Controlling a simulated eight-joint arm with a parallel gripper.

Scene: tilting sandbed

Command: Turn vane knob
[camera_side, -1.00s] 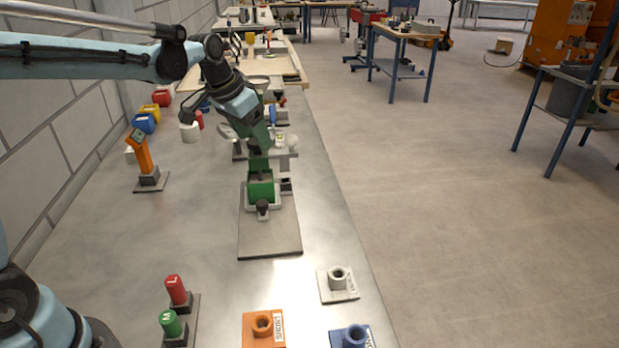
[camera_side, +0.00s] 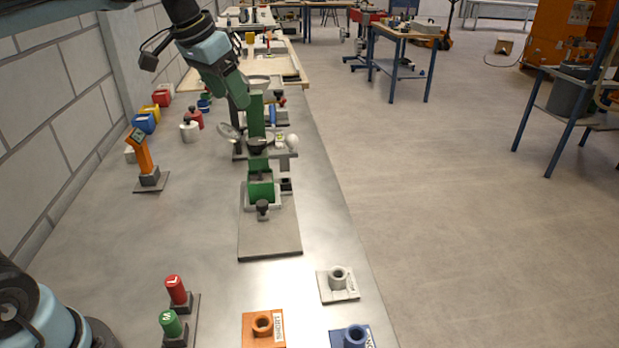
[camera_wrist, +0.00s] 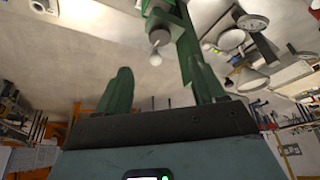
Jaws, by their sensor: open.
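A green tower unit (camera_side: 256,115) stands behind a grey base plate (camera_side: 270,240) in the side view. A small black knob (camera_side: 263,206) is at the front of the unit's lower green box (camera_side: 261,188). A pale round ball (camera_side: 292,141) is at its right. I cannot tell for sure which part is the vane knob. My gripper (camera_side: 240,93) is up beside the tower's top, well above the black knob. In the wrist view my gripper (camera_wrist: 160,85) has its two green fingers wide apart with nothing between them.
An orange stand (camera_side: 142,152) is at the left by the wall. Red (camera_side: 176,290) and green (camera_side: 171,324) cylinders stand in front. White (camera_side: 338,282), orange (camera_side: 263,325) and blue (camera_side: 353,338) sockets lie near the front right edge. The bench left of the base plate is clear.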

